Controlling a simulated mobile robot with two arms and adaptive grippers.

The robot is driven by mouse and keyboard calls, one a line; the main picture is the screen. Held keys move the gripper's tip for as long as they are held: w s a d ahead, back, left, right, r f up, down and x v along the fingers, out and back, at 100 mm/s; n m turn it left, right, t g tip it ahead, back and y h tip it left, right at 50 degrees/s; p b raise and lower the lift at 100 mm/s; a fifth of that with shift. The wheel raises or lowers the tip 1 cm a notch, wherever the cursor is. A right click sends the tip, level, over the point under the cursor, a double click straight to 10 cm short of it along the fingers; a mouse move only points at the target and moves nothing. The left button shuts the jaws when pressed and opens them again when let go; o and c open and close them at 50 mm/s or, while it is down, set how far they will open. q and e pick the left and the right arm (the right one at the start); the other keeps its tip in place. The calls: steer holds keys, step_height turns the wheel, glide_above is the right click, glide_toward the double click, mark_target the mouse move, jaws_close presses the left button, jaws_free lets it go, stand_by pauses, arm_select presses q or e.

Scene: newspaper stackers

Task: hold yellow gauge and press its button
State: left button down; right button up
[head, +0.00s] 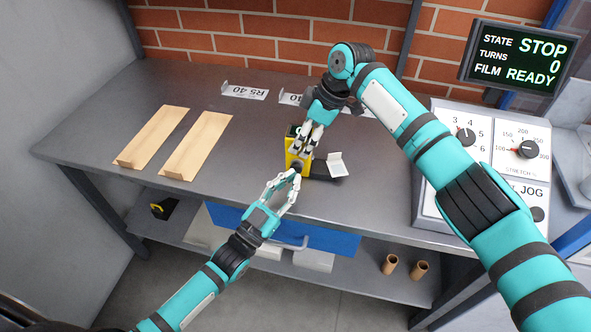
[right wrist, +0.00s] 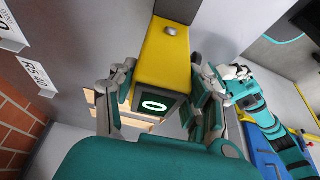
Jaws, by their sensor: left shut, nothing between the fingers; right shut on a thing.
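The yellow gauge (head: 294,158) stands on the grey bench, with a black part at its lower front. My right gripper (head: 306,143) is shut on it from above. In the right wrist view the gauge (right wrist: 168,55) sits between the fingers (right wrist: 162,90), its dark display (right wrist: 154,105) reading 0. A small silver knob, perhaps the button (right wrist: 170,31), shows on its yellow face. My left gripper (head: 294,177) is shut and empty, its fingertips close to the gauge's lower front; I cannot tell whether they touch. It also shows in the right wrist view (right wrist: 229,74), right of the gauge.
A small white tag (head: 336,159) on a dark base lies right of the gauge. Two tan boards (head: 196,145) lie on the left, with labelled holders (head: 245,91) behind. A control panel (head: 440,118) with dials stands at right. The bench's front left is clear.

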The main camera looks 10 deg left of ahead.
arm_select(q)
steer(key=shift+w, duration=0.25)
